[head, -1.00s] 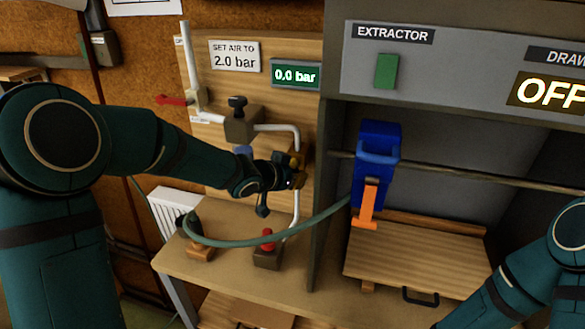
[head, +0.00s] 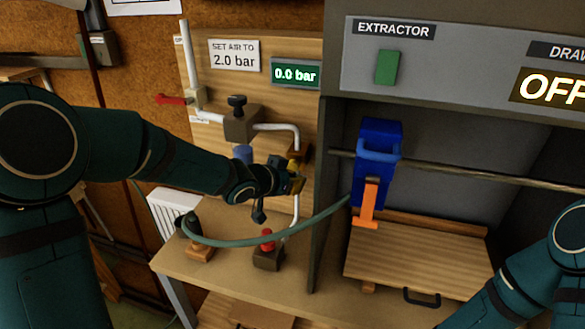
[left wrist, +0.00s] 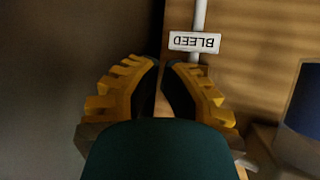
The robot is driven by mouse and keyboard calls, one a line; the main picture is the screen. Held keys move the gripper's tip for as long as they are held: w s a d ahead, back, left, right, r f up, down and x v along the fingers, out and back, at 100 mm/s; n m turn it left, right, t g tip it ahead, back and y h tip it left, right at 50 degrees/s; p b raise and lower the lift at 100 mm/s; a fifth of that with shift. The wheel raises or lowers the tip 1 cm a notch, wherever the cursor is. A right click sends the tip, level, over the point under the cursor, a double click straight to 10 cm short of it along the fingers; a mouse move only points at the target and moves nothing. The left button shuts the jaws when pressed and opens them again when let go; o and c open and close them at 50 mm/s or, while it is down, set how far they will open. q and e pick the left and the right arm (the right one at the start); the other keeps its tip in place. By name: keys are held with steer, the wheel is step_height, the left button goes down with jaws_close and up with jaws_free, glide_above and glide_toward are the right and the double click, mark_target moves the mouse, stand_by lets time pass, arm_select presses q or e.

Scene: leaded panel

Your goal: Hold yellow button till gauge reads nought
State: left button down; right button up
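The gauge (head: 296,73) is a small green display on the wooden board and reads 0.0 bar. My left gripper (head: 299,174) is in front of the pipework at the board's right edge, below the gauge. In the left wrist view its yellow ridged fingers (left wrist: 161,66) are nearly together at the tips, with nothing seen between them. A white BLEED label (left wrist: 194,42) shows just past the fingertips. I cannot make out the yellow button apart from the yellow fingers; my gripper may hide it. My right gripper is out of view.
A blue bowl (head: 243,153) hangs under the regulator (head: 240,122) beside my left wrist. A green hose (head: 270,241) runs below it to a blue and orange tool (head: 377,160). A red button (head: 267,240) stands on the bench. The cabinet wall (head: 328,190) is close on the right.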

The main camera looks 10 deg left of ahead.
arm_select(q)
steer(key=shift+s+a+b, duration=0.1)
steer(key=shift+s+b, duration=0.6)
steer(key=shift+s, duration=1.8)
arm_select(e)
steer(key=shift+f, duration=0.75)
